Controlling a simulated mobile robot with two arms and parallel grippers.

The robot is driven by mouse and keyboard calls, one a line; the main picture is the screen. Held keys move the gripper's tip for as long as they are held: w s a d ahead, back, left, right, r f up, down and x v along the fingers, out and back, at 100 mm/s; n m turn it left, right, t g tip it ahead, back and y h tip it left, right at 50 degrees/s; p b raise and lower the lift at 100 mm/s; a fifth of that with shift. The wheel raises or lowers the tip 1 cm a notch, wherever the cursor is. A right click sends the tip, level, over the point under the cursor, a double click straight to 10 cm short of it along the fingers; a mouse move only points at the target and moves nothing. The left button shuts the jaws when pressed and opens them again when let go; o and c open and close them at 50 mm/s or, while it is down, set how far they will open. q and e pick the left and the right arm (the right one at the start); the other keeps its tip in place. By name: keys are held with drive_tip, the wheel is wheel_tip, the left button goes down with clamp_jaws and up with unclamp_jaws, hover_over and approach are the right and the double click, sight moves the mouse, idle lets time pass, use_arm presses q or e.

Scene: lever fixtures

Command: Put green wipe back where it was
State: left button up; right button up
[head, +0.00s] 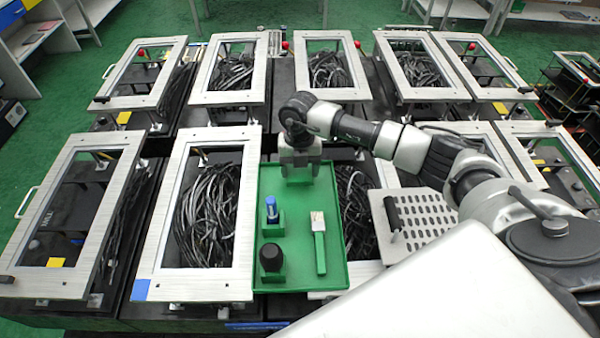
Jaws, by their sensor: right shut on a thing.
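My right gripper (300,170) points down over the far end of the green tray (335,273). It is shut on the green wipe, which the fingers mostly hide and which blends with the green tray below. I cannot tell whether the wipe touches the tray floor. In the tray's nearer part stand a blue-topped item in a green holder (271,212), a dark round-topped item (271,260) and a green-handled tool with a pale head (319,240). My left gripper is not in view.
Framed boxes full of black cables surround the tray; one silver frame (160,240) borders its left side. A perforated metal plate (415,220) lies to its right, under my right arm. Some bare tray floor shows between the gripper and the items.

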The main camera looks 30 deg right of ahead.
sight(300, 171)
drive_tip(key=shift+s+f+p, duration=0.15)
drive_tip(key=shift+f+p, duration=0.15)
drive_tip(key=shift+f, duration=0.35)
drive_tip(key=shift+f+p, duration=0.35)
drive_tip(key=shift+f, duration=0.45)
drive_tip(key=shift+f+b, duration=0.3)
drive_tip(key=shift+b, duration=0.05)
drive_tip(key=o, duration=1)
drive_tip(key=shift+r, duration=0.1)
drive_tip(key=shift+c, duration=0.2)
drive_tip(key=shift+r, duration=0.1)
